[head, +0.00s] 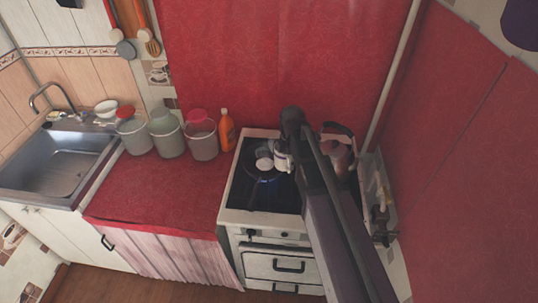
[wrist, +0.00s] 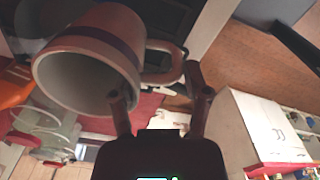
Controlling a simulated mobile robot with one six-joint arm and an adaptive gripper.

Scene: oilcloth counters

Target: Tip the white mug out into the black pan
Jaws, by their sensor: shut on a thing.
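The white mug (head: 283,162) is at my gripper (head: 289,146), over the right side of the black pan (head: 250,174) on the stove. In the wrist view the mug (wrist: 88,62) is large at upper left, with a dark band, its mouth facing the camera and its handle toward my fingers. My gripper (wrist: 160,98) is shut on the mug at its rim and handle side. The visible inside looks grey and bare. The mug looks tilted, but its exact angle is unclear. A pale rounded thing (head: 264,163) lies in the pan, left of the mug.
A kettle (head: 338,152) stands on the stove (head: 236,217) right of the pan. An orange bottle (head: 226,131) and several lidded containers (head: 203,142) line the back of the red counter (head: 165,193). Its front is clear. A sink (head: 60,168) is at far left.

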